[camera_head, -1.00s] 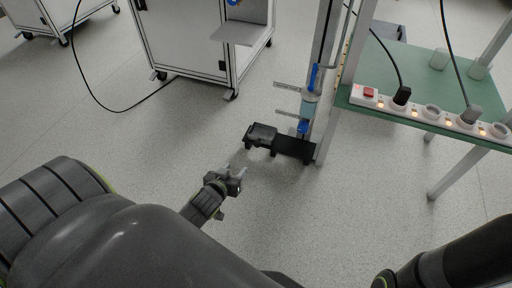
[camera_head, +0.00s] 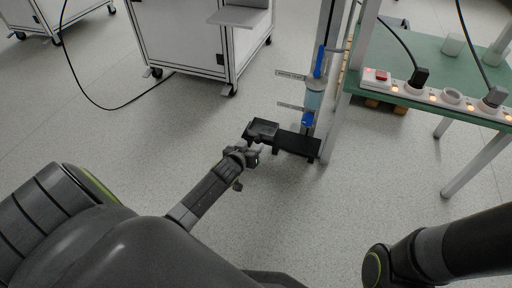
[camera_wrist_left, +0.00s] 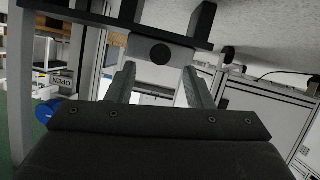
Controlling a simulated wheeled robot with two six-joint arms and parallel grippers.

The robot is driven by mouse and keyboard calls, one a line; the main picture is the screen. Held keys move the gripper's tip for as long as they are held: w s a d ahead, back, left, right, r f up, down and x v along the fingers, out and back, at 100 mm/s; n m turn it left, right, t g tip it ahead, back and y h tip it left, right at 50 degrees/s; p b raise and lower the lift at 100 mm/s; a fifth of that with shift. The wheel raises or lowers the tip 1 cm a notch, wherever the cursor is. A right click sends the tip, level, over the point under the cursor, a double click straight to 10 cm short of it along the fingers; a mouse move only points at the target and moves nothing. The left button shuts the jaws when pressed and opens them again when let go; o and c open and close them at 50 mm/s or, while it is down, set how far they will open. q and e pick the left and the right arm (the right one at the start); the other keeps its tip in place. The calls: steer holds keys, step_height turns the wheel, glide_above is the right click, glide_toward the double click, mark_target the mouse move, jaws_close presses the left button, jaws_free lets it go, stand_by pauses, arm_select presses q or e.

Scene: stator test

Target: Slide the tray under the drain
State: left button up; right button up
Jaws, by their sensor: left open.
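The black tray (camera_head: 262,129) sits at the left end of a low black shelf (camera_head: 298,144) at the foot of a metal post. The drain is likely the blue-fitted clear vessel (camera_head: 313,98) on that post, above the shelf and right of the tray. My left gripper (camera_head: 256,149) is open at the tray's near side. In the left wrist view, a grey block with a dark round spot (camera_wrist_left: 160,51) lies just beyond and between the open fingers (camera_wrist_left: 158,80). Whether they touch it I cannot tell. My right gripper is out of view; only its arm shows.
A green-topped table (camera_head: 440,75) with a lit power strip (camera_head: 440,94) stands right of the post. A white wheeled cabinet (camera_head: 180,40) stands behind, with a black cable (camera_head: 105,110) on the floor. The floor left of the tray is clear.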

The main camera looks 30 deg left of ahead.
mark_target(257, 141)
arm_select(q)
steer(key=b+x, duration=0.2)
steer(key=x, duration=0.2)
steer(key=shift+s+f, duration=0.15)
steer(key=shift+w+a, duration=0.1)
steer(key=shift+w, duration=0.45)
jaws_close()
